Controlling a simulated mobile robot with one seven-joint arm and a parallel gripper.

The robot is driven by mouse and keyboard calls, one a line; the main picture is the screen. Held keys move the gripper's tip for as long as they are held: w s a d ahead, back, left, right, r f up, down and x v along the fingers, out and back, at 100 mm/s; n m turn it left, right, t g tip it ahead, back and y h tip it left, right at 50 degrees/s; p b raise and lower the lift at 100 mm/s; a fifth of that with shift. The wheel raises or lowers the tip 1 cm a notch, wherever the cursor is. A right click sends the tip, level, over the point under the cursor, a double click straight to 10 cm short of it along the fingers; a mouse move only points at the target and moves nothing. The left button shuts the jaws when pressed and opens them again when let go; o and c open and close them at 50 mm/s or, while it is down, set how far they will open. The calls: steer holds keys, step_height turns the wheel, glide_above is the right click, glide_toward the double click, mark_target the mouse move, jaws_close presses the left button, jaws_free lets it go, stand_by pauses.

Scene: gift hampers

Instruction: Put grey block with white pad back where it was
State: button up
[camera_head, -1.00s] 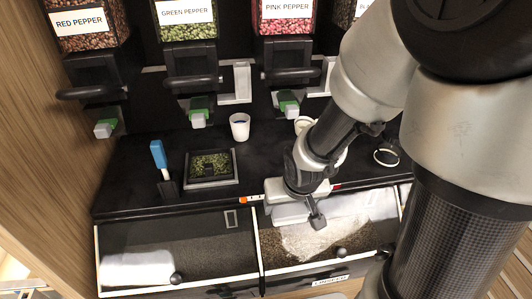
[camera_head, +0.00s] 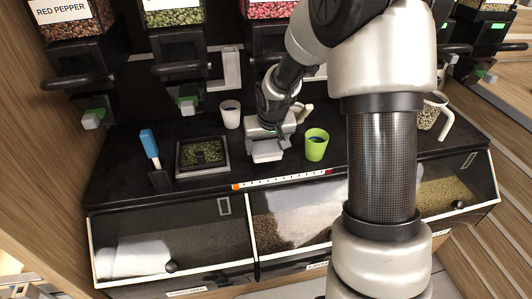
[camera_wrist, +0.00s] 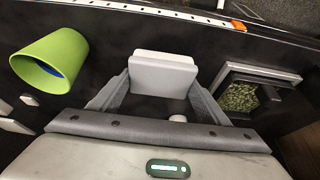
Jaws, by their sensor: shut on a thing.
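My gripper (camera_head: 266,138) is over the black counter (camera_head: 335,180), between the white cup and the green cup. In the wrist view my gripper (camera_wrist: 163,88) has a finger at each side of a light grey block (camera_wrist: 163,73) and is shut on it. The same grey block (camera_head: 267,153) shows below the gripper in the head view. A small white round part (camera_wrist: 178,118) shows behind the block, but I cannot tell whether this is its pad. I cannot tell whether the block touches the counter.
A green cup (camera_head: 316,146) stands close right of the gripper, a white cup (camera_head: 231,114) to its left. A square tray of green bits (camera_head: 203,170) and a blue-handled tool (camera_head: 150,145) are farther left. A marked strip (camera_head: 285,182) runs along the counter's front edge. Dispensers stand behind.

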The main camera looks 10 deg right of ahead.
mark_target(266, 153)
steer(key=shift+s+f, duration=0.1)
steer(key=shift+f, duration=1.3)
steer(key=shift+f+b, duration=0.2)
steer(key=shift+b, duration=0.1)
steer(key=o, duration=0.9)
steer(key=shift+o, duration=0.2)
steer(key=shift+r, duration=0.1)
